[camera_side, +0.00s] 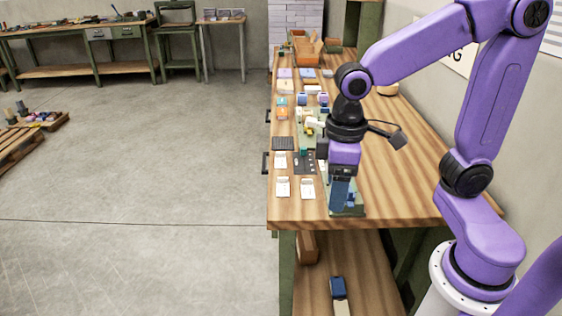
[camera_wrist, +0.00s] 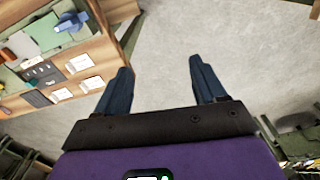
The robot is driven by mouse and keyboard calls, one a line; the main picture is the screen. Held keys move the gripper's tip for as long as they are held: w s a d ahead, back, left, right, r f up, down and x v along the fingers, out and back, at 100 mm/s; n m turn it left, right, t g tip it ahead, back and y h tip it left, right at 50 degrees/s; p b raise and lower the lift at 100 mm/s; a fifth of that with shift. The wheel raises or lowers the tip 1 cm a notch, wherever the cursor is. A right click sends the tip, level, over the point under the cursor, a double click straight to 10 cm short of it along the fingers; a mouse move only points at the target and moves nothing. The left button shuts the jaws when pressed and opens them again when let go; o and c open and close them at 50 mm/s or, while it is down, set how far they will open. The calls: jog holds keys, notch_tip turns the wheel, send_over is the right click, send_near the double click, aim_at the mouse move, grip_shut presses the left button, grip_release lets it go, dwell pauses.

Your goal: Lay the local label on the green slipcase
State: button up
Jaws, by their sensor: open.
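My gripper (camera_side: 341,196) hangs over the front end of the wooden table in the side view. In the wrist view its two dark blue fingers (camera_wrist: 160,68) are wide apart, with only grey floor between them. Small white cards (camera_side: 282,186) lie near the table's front left corner, left of my gripper, and show in the wrist view (camera_wrist: 78,63). Their print is too small to read, so I cannot tell which is the local label. A green piece (camera_side: 354,211) shows at the front edge, partly behind my gripper. I cannot tell whether it is the green slipcase.
A dark card with pale marks (camera_wrist: 40,70) lies beside the white cards. A dark grid-like piece (camera_side: 283,143) lies farther back. Several small coloured items and a brown box (camera_side: 302,48) fill the table's far left. The right side of the tabletop (camera_side: 410,170) is mostly clear.

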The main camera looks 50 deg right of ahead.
jog(key=w+r+m, duration=0.1)
jog(key=w+m, duration=0.3)
jog(key=w, duration=0.6)
jog(key=m, duration=1.3)
send_over(280, 166)
notch_tip(280, 166, down, 2)
jog(key=f, duration=0.1)
notch_tip(280, 166, down, 17)
jog(key=shift+s+r, duration=0.1)
jog(key=shift+r, duration=0.1)
jog(key=shift+d+f, duration=0.1)
jog(key=shift+f, duration=0.05)
jog(key=c, duration=1.2)
